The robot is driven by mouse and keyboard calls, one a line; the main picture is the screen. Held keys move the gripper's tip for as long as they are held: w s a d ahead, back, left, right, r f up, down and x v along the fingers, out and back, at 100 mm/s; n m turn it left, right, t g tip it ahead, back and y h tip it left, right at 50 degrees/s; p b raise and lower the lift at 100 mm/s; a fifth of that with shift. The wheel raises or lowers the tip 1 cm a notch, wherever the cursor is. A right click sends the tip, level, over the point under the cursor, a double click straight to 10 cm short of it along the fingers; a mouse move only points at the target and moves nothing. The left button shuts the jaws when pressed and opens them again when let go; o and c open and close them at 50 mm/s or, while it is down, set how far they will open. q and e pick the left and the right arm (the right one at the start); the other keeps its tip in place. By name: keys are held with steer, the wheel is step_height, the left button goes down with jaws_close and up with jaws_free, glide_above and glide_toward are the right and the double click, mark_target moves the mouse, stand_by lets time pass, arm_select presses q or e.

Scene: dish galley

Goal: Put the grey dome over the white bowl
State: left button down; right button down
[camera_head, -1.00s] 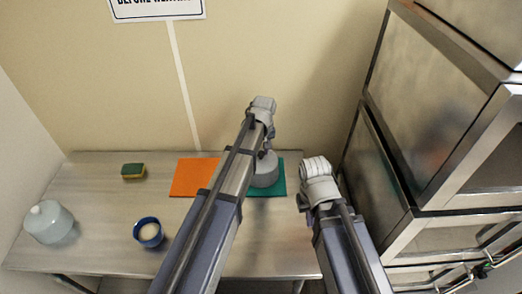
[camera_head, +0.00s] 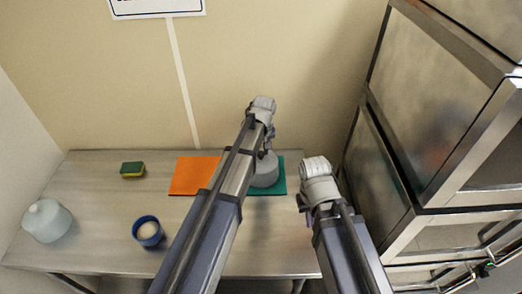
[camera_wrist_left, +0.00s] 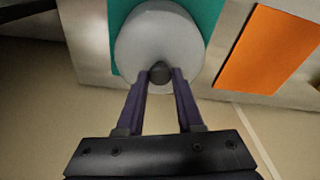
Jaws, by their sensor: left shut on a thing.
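The grey dome (camera_head: 265,174) is over the teal mat (camera_head: 280,184) at the back of the table, partly behind my left arm. My left gripper (camera_head: 268,151) is above it. In the left wrist view, the fingers (camera_wrist_left: 159,78) are shut on the dark knob of the grey dome (camera_wrist_left: 158,35). I cannot tell whether its rim touches the mat. No white bowl shows clearly; anything under the dome is hidden. My right gripper (camera_head: 308,202) is near the table's right edge, with its fingers mostly hidden.
An orange mat (camera_head: 190,176) lies left of the teal one. A pale blue lidded dome (camera_head: 47,222) stands at the far left. A blue bowl with pale contents (camera_head: 148,231) and a sponge (camera_head: 132,169) are on the table. A metal cabinet (camera_head: 430,100) stands at right.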

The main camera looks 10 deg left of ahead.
arm_select(q)
steer(key=shift+c, duration=2.3)
jaws_free()
steer(key=shift+r, duration=0.15)
step_height(320, 180, up, 8)
steer(key=s+p, duration=0.1)
steer(key=p, duration=0.6)
steer(key=shift+d+f+p, duration=0.25)
steer(key=shift+d+p, duration=0.05)
steer(key=shift+p, duration=0.1)
steer(key=s+d+f+m+b, duration=0.2)
steer(key=s+f+m+b, duration=0.1)
steer(key=s, duration=0.5)
steer(key=s+d+f+m+g+b, duration=0.1)
steer(key=s+d+f+m+b, duration=0.1)
steer(key=s, duration=0.6)
steer(key=s+d+f+m+b, duration=0.3)
steer(key=s+f+m+b, duration=0.1)
steer(key=s, duration=0.4)
steer(key=shift+s+f+g+b, duration=0.2)
steer(key=shift+f+g+b, duration=0.2)
steer(key=shift+f+b, duration=0.4)
